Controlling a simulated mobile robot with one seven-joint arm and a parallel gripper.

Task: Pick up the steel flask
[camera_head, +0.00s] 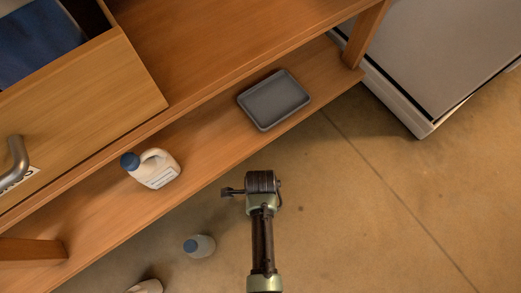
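I cannot make out a clear steel flask in this view. A small pale grey bottle with a blue cap (204,246) is on the floor, left of my arm; I cannot tell whether it is steel. My gripper (226,192) is at the end of the arm, pointing left, near the front edge of the lower shelf. It is seen small and from above, so whether its fingers are apart is unclear. Nothing shows held in it.
A white jug with a blue cap (160,170) and an empty grey tray (274,100) are on the wooden lower shelf (205,140). A pale object (147,287) is cut off at the bottom edge. A grey appliance (435,50) stands at right. The floor at right is clear.

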